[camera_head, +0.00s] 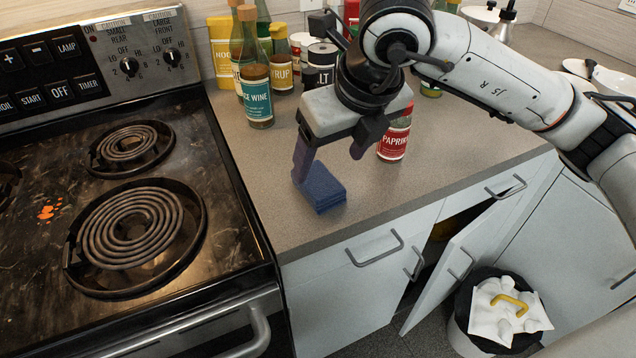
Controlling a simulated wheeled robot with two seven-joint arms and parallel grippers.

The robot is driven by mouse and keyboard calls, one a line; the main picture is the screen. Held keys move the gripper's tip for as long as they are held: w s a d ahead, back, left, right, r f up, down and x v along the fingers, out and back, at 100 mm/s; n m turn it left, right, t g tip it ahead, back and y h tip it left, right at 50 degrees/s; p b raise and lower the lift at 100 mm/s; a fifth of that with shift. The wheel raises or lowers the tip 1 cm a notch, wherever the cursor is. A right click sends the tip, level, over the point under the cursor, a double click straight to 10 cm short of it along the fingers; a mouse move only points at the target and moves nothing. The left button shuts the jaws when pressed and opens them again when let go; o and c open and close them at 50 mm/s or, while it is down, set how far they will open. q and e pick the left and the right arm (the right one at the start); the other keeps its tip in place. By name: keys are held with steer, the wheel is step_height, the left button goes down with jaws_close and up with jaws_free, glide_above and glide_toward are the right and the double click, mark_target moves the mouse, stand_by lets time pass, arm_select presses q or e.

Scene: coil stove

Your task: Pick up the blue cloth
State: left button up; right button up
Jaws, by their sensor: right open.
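The blue cloth (326,189) lies folded in a small stack on the grey counter, near its front edge and right of the stove. My right gripper (329,166) is just above and behind the cloth, its fingers pointing down. Its jaws are apart with nothing visible between them. The left finger overlaps the cloth's upper left corner in the picture; I cannot tell whether it touches. My left gripper is not in view.
A paprika jar (394,138) stands right of the gripper. A rice wine bottle (256,92) and other bottles stand behind. The coil stove (225,235) is at left, with an orange spill (48,210). A cabinet door (455,262) hangs open below, beside a full bin (462,340).

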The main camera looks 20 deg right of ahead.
mark_target(320, 181)
steer(key=x, duration=0.3)
steer(key=shift+f, duration=0.2)
steer(key=shift+p+x, duration=0.75)
steer(key=shift+x, duration=2)
steer(key=shift+w+d+r, duration=0.1)
steer(key=shift+w, duration=0.05)
steer(key=shift+b, duration=0.5)
steer(key=shift+c, duration=0.2)
steer(key=c, duration=1.1)
